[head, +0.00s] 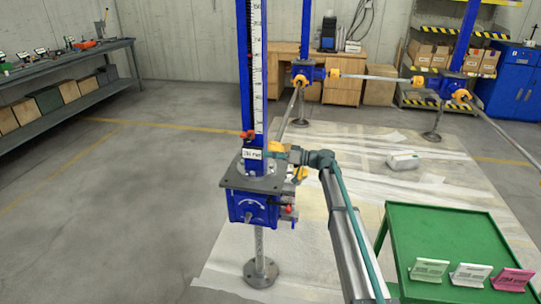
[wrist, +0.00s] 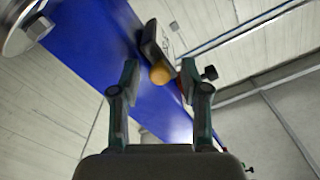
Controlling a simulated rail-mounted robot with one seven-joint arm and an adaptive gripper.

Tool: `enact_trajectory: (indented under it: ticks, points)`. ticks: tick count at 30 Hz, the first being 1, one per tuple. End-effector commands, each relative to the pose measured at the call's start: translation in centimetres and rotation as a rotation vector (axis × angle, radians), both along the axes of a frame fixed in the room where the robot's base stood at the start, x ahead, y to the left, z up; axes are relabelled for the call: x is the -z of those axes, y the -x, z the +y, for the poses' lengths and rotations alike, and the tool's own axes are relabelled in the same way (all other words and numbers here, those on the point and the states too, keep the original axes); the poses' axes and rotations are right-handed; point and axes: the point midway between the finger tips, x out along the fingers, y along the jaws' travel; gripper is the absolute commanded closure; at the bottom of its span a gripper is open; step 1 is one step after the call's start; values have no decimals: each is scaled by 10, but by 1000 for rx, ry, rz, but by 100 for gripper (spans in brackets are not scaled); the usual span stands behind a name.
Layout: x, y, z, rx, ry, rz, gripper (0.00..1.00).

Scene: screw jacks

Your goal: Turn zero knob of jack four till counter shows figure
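The nearest jack has a tall blue column (head: 253,95) with a white scale and a blue gear housing (head: 255,205). A small white label or display (head: 251,154) sits low on the column; its figure is too small to read surely. My gripper (head: 292,154) is just right of the column at that height. In the wrist view my gripper (wrist: 159,82) is open, with a round orange-yellow knob (wrist: 160,73) ahead between the fingertips and gaps at both sides. A dark box (wrist: 150,42) stands beside the knob against the blue column (wrist: 95,50). I see no jack number.
A green cart (head: 400,232) with several cards (head: 470,275) stands at the right, near my arm. Other jacks (head: 308,72) stand behind, joined by shafts (head: 370,77). A white object (head: 403,160) lies on the floor sheet. The floor at left is clear.

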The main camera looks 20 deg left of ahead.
Motion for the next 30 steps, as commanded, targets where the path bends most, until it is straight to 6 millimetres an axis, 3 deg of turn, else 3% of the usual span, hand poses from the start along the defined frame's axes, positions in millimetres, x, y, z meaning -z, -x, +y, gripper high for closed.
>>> enact_trajectory:
  ticks: [1,8,19,30]
  points:
    - [0,0,0,0,0,0,62]
    - [0,0,0,0,0,0,100]
    - [1,0,0,0,7,38,100]
    - [2,0,0,-1,45,257,100]
